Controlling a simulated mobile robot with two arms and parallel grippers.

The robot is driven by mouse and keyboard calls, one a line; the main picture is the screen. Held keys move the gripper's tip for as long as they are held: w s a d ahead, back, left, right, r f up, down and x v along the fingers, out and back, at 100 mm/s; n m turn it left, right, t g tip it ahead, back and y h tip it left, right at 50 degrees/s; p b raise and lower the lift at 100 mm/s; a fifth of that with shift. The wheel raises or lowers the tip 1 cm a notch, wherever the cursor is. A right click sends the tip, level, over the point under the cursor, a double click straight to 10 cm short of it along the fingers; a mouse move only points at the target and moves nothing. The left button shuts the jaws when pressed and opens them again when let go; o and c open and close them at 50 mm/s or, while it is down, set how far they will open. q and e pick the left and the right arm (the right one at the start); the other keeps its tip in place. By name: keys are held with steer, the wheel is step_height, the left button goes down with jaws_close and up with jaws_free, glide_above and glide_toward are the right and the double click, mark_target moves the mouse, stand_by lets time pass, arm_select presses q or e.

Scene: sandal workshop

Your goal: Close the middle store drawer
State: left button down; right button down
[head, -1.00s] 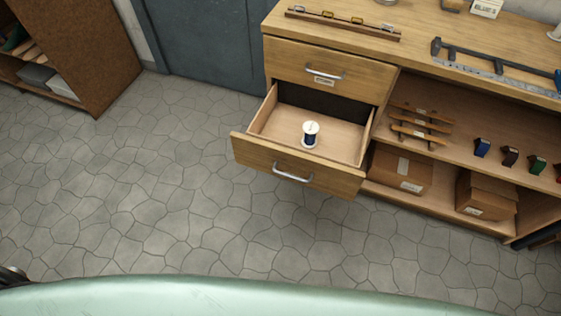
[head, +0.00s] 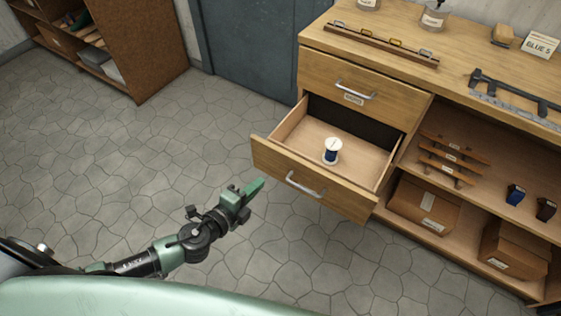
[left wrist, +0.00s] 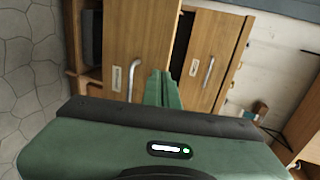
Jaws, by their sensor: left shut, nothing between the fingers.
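The middle store drawer (head: 312,178) stands pulled out of the wooden cabinet in the head view, with a silver bar handle on its front. A spool of dark blue thread (head: 332,152) stands upright inside it. My left gripper (head: 257,187) is shut and empty, at the left of the drawer front and apart from it in the picture. In the left wrist view the shut fingers (left wrist: 162,88) point toward wooden fronts with silver handles; the drawer front (left wrist: 140,50) appears close there. My right gripper is not in view.
The top drawer (head: 362,88) is shut. Open shelves at right hold sandal-like wooden pieces (head: 452,160), cardboard boxes (head: 425,205) and small dark items. A brown shelf unit (head: 140,50) stands at the back left. The stone floor (head: 130,150) left of the drawer is clear.

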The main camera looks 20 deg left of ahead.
mark_target(286, 157)
arm_select(q)
steer(key=x, duration=0.7)
steer(key=r+p+x, duration=0.1)
steer(key=x, duration=0.3)
steer(key=shift+w, duration=0.15)
steer(key=shift+w+d, duration=0.15)
steer(key=shift+w, duration=0.3)
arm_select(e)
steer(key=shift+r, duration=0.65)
